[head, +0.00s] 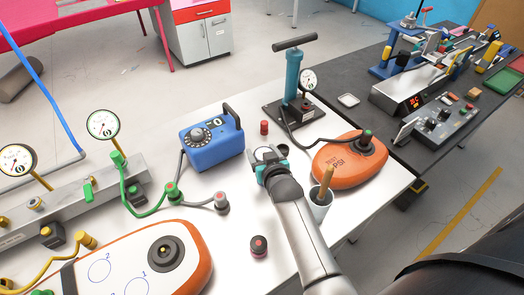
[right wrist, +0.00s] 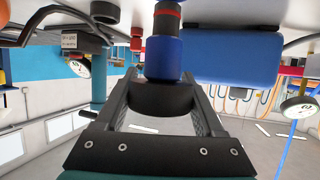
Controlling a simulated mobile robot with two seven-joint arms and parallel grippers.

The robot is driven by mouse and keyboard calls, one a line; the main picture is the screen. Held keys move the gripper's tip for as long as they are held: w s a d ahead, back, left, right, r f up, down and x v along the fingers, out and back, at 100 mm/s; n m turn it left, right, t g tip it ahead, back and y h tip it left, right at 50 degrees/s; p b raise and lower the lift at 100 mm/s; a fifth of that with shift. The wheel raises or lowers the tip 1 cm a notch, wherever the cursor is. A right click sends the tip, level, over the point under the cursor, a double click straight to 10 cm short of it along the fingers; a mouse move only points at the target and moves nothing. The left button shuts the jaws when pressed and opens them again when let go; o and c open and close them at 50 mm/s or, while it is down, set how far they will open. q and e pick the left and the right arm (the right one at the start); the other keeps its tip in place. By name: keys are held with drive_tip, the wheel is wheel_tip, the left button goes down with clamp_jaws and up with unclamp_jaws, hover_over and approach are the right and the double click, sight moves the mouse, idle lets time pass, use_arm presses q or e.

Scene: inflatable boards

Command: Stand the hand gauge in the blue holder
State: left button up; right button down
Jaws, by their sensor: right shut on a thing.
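My right gripper (head: 266,160) is over the white table, right of the blue pump box. In the right wrist view my right gripper (right wrist: 163,100) is shut on a dark round part, which I take for the hand gauge (right wrist: 162,98). A blue cylinder (right wrist: 163,58) with a red band lines up beyond the held part. I cannot tell whether it belongs to the gauge or is the blue holder. In the head view the gripper hides most of the held thing. A small dark cup (head: 283,150) stands just right of the fingers. My left gripper is not in view.
The blue box (head: 212,142) stands left, a teal hand pump (head: 293,75) behind. An orange unit (head: 350,160) and a cup with a brush (head: 320,208) are to the right. A red-topped knob (head: 259,246) and a red cylinder (head: 264,127) are nearby.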

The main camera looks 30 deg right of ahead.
drive_tip(key=shift+f+b, duration=1.05)
drive_tip(key=shift+f, duration=0.35)
unclamp_jaws()
drive_tip(key=shift+s+r, duration=0.1)
drive_tip(key=shift+s+a+r+p, duration=0.1)
drive_tip(key=shift+s+r+p, duration=0.35)
drive_tip(key=shift+p, duration=0.35)
drive_tip(key=p+v, duration=1.1)
drive_tip(key=v, duration=0.2)
drive_tip(key=shift+s, duration=0.45)
drive_tip(key=shift+f, duration=0.1)
